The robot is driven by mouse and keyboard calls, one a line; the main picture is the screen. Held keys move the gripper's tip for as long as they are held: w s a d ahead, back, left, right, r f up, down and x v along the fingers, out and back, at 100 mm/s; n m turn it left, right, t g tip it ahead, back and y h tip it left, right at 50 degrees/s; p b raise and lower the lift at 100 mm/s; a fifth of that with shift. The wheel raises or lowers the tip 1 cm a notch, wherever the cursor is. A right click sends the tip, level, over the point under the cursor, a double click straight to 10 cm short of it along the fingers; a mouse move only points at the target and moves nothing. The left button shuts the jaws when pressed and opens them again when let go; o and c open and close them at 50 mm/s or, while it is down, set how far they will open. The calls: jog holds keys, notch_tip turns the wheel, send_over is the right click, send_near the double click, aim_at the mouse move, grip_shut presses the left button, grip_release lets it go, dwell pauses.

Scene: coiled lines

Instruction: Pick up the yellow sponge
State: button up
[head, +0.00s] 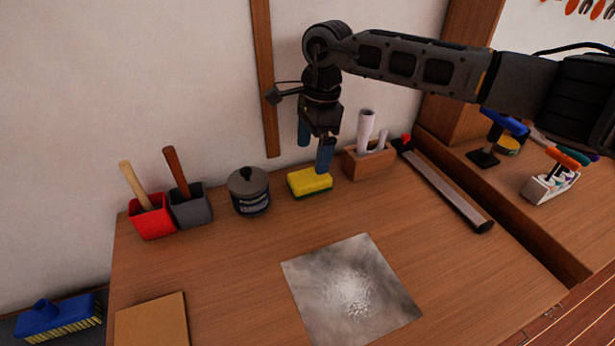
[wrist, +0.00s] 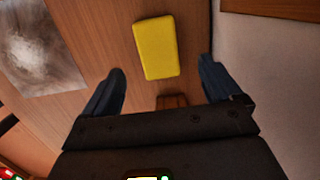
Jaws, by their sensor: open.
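The yellow sponge (head: 309,183) lies flat on the wooden table near its back edge, by the wall. In the wrist view the sponge (wrist: 156,47) lies ahead of the fingertips, roughly centred between them sideways. My gripper (head: 314,150) is above the sponge, pointing down, with its blue fingers apart. The wrist view shows the gripper (wrist: 163,70) open with nothing between its fingers. One finger partly overlaps the sponge's right end in the head view; I cannot tell the exact height gap.
A dark lidded jar (head: 249,192) stands left of the sponge. A wooden block with white cylinders (head: 370,160) stands close on its right. Red (head: 151,216) and grey (head: 190,205) holders are further left. A grey dusty sheet (head: 350,289) lies in front. The wall is close behind.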

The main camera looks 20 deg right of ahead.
aim_at(310, 176)
jog(key=shift+s+a+f+p, duration=0.15)
jog(key=shift+f+p, duration=0.3)
jog(key=shift+f, duration=1.25)
jog(key=shift+a+f+p, duration=0.2)
jog(key=shift+f+p, duration=0.2)
jog(key=shift+f, duration=1.3)
jog(key=c, duration=1.1)
jog(key=shift+r, duration=0.15)
jog(key=shift+r, duration=0.55)
notch_tip(310, 176, up, 3)
jog(key=shift+d+b, duration=0.1)
jog(key=shift+b, duration=0.55)
jog(key=s+d+r, duration=0.2)
jog(key=s, duration=0.1)
jog(key=s+d+r+b, duration=0.1)
jog(key=s+d+r, duration=0.1)
jog(key=d, duration=0.1)
jog(key=s+d+r+b, duration=0.1)
jog(key=s+d+r, duration=0.1)
jog(key=s, duration=0.1)
jog(key=shift+s+d+r, duration=0.3)
jog(key=shift+s+r, duration=0.05)
